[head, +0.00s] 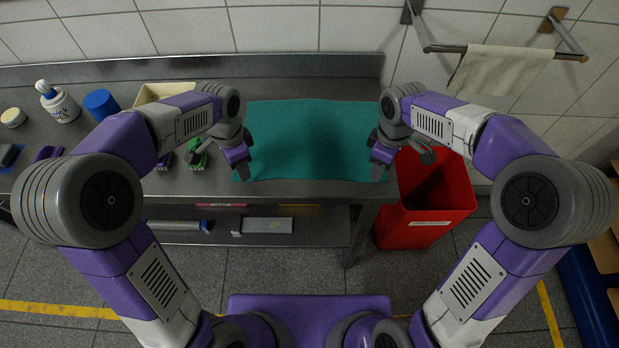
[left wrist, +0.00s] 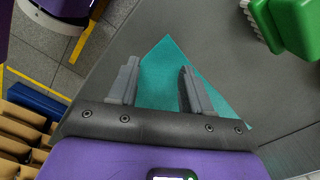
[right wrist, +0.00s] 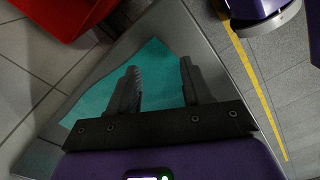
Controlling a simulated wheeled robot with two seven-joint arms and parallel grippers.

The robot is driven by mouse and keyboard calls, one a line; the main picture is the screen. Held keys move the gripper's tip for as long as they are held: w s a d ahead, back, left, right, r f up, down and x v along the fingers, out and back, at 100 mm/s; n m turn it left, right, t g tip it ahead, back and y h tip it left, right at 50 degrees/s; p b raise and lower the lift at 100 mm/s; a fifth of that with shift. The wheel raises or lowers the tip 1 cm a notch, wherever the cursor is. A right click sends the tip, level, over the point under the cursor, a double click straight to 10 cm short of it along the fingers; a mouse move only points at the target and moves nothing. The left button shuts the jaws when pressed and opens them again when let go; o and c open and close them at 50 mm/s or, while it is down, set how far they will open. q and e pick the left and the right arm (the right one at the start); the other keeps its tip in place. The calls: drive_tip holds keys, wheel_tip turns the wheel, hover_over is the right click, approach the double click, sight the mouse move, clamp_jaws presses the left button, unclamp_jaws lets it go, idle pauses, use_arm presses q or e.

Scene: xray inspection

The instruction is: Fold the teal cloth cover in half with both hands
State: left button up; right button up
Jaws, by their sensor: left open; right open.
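The teal cloth cover (head: 308,140) lies spread flat on the right part of the steel counter, its front edge near the counter's front edge. My left gripper (head: 244,174) is over the cloth's front left corner; in the left wrist view the open fingers (left wrist: 158,90) straddle the cloth's corner (left wrist: 165,75). My right gripper (head: 380,172) is over the front right corner; in the right wrist view its open fingers (right wrist: 160,88) have the cloth (right wrist: 152,70) between and beside them. Both grippers are empty. Whether the fingertips touch the cloth I cannot tell.
Green and purple brushes (head: 197,153) lie just left of the cloth. A red bin (head: 436,190) stands on the floor right of the counter. A towel (head: 500,70) hangs on a rail.

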use_arm(q)
drive_tip(key=shift+f, duration=1.05)
use_arm(e)
drive_tip(key=shift+f, duration=1)
use_arm(q)
drive_tip(key=shift+f, duration=0.2)
use_arm(e)
drive_tip(key=shift+f, duration=0.2)
use_arm(q)
clamp_jaws()
use_arm(e)
clamp_jaws()
use_arm(q)
drive_tip(key=shift+r, duration=0.2)
use_arm(e)
drive_tip(key=shift+r, duration=0.15)
